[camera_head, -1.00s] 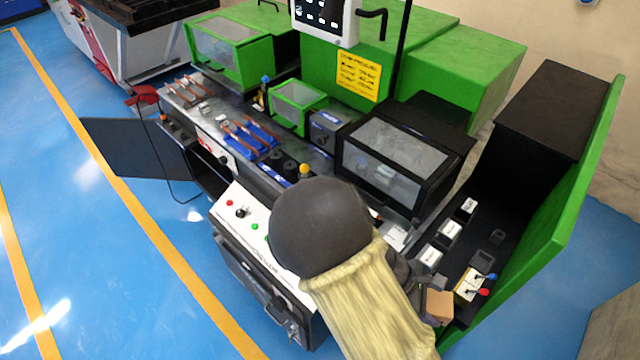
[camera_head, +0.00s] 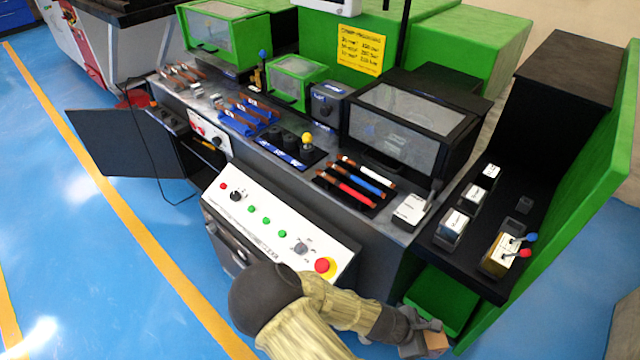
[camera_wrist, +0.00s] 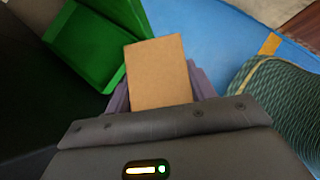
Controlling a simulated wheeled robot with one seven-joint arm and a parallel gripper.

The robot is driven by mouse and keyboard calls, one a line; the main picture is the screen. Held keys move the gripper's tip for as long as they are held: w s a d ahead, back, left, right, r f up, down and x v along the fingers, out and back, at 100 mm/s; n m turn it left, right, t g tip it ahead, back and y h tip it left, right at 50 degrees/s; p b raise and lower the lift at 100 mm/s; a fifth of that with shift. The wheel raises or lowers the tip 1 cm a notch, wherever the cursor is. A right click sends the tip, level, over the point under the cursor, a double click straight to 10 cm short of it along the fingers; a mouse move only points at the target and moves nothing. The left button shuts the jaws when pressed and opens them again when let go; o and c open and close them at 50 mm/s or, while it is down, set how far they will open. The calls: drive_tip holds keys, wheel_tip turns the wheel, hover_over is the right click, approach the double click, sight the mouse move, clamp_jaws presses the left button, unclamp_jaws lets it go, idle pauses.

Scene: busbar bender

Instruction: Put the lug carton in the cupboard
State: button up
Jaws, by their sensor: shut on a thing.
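A small plain brown carton (camera_head: 436,342), which I take to be the lug carton, is between the fingers of my gripper (camera_head: 424,334), low at the front right of the bench. In the wrist view my gripper (camera_wrist: 160,92) is shut on the carton (camera_wrist: 160,70), with a finger along each side. The cupboard (camera_head: 204,158) is under the bench's left part. Its dark door (camera_head: 112,142) stands open to the left, and its inside is mostly dark. My gripper is far to the right of it.
A green bin (camera_head: 440,298) is beside my gripper, below the black side shelf (camera_head: 470,262) with several white boxes. The control panel (camera_head: 275,222) juts out between gripper and cupboard. A cable (camera_head: 150,165) hangs by the door. Blue floor (camera_head: 130,240) at left is clear.

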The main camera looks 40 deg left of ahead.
drive_tip(key=w+d+f+n+t+y+b, duration=0.1)
drive_tip(key=w+f+n+y+b, duration=0.1)
drive_tip(key=f+b, duration=1)
drive_tip(key=w+d+f+n+t+y+b, duration=0.1)
drive_tip(key=f+n+b, duration=0.4)
drive_tip(key=f+b, duration=0.7)
wheel_tip(320, 180, down, 10)
drive_tip(key=shift+w+d+f+t+y+b, duration=0.1)
drive_tip(key=shift+w+d+t+y+b, duration=0.2)
drive_tip(key=shift+w+y, duration=0.7)
drive_tip(key=shift+w+a, duration=0.1)
drive_tip(key=shift+a, duration=0.15)
